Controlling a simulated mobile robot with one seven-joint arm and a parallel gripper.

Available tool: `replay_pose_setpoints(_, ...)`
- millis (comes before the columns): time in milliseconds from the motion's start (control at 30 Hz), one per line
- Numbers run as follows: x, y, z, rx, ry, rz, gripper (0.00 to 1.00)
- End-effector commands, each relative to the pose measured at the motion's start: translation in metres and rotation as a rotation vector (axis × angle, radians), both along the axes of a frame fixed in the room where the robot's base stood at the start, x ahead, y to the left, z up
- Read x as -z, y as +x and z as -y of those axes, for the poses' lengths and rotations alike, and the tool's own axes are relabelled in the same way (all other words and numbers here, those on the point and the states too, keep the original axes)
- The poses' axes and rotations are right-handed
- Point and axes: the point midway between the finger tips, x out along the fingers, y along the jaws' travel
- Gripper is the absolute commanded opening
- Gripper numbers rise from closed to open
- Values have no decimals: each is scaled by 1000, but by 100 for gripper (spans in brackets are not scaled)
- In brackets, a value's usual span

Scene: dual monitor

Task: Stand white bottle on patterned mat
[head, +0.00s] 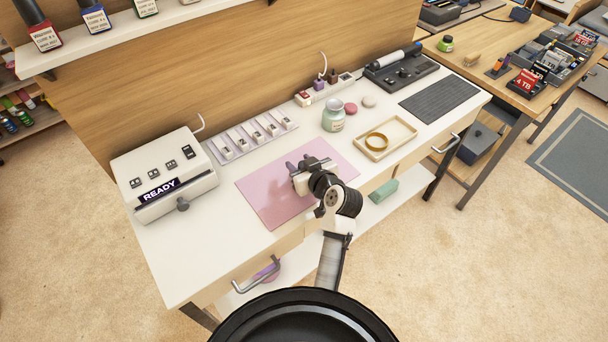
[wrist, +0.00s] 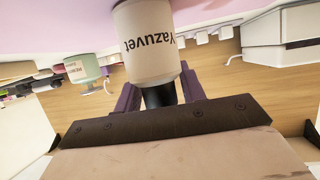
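The white bottle (wrist: 150,45), labelled "Yazuvet", shows in the wrist view, which is upside down. Its dark cap or neck (wrist: 160,95) sits between the purple fingers of my gripper (wrist: 158,98), which is shut on it. The bottle looks upright, its body pointing down to the pink patterned mat (wrist: 50,20). Its base is cut off by the frame edge, so I cannot tell whether it touches. In the head view my gripper (head: 299,164) is over the far part of the mat (head: 275,205). The bottle is mostly hidden there.
A green-white jar (head: 333,117) stands behind the mat, also in the wrist view (wrist: 82,70). A tray (head: 402,145) with a gold ring lies to the right. A READY machine (head: 165,175) stands left; a switch strip (head: 250,137) lies behind. The mat's near left is clear.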

Motion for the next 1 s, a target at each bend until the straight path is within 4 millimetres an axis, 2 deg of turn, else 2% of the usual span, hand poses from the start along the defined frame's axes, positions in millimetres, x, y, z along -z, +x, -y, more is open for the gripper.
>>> replay_pose_setpoints(33,0,0,0,0,0,0,31)
replay_pose_setpoints(233,1,-1,0,0,1,-4,5)
replay_pose_setpoints(300,2,-1,0,0,0,-5,1)
replay_pose_setpoints(667,-3,-1,0,-1,-1,-7,0)
replay_pose_setpoints(867,-32,0,1,0,-3,1,0)
replay_pose_setpoints(1000,-72,1,0,-2,-4,8,0)
